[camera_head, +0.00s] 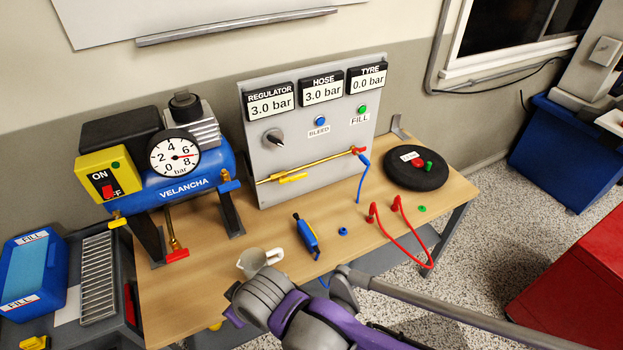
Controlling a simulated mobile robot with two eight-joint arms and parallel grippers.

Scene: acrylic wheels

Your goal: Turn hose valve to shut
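The grey panel (325,138) stands upright at the back of the bench. A brass pipe (328,164) crosses its lower part. A yellow valve handle (292,178) lies roughly along the pipe on its left half. A small red fitting or handle (357,151) is at the pipe's right end, and a blue hose (362,178) hangs from there to the bench. No label shows which is the hose valve. The HOSE display (323,89) reads 3.0 bar. My purple and grey arm parts cross the bottom centre, in front of the bench edge.
A blue compressor (190,182) with a round gauge stands on the left of the bench (190,290). A white jug (257,262), a blue tool (306,238), a red hose (410,240) and a black tyre (416,172) are on the bench. The bench between panel and jug is mostly clear.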

